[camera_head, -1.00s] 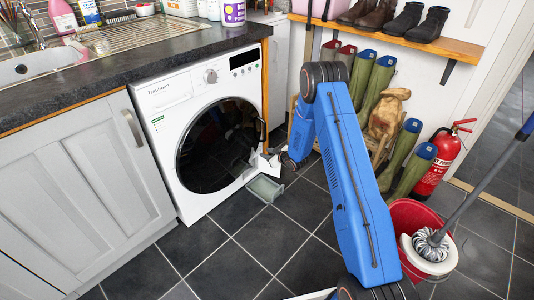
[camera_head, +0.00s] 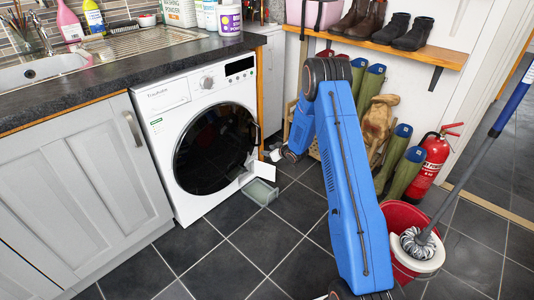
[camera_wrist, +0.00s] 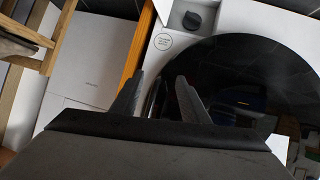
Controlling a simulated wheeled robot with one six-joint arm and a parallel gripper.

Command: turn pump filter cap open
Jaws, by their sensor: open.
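The pump filter cap (camera_wrist: 192,20) is a dark round knob in a recess of the white washing machine, near the top of the wrist view. Its grip bar's angle is too small to read surely. In the head view the washing machine (camera_head: 164,125) stands under the counter, with a white flap (camera_head: 230,188) standing open at its lower right. The cap itself does not show there. My gripper (camera_wrist: 159,92) is open and empty, its two fingers apart and short of the cap. In the head view it is partly hidden by my blue arm, right of the flap.
A grey tray (camera_head: 261,191) lies on the floor before the flap. A wooden rack with green wellies (camera_head: 401,172), a red bucket (camera_head: 403,218) with a mop and a fire extinguisher (camera_head: 430,165) stand right. The tiled floor in front is clear.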

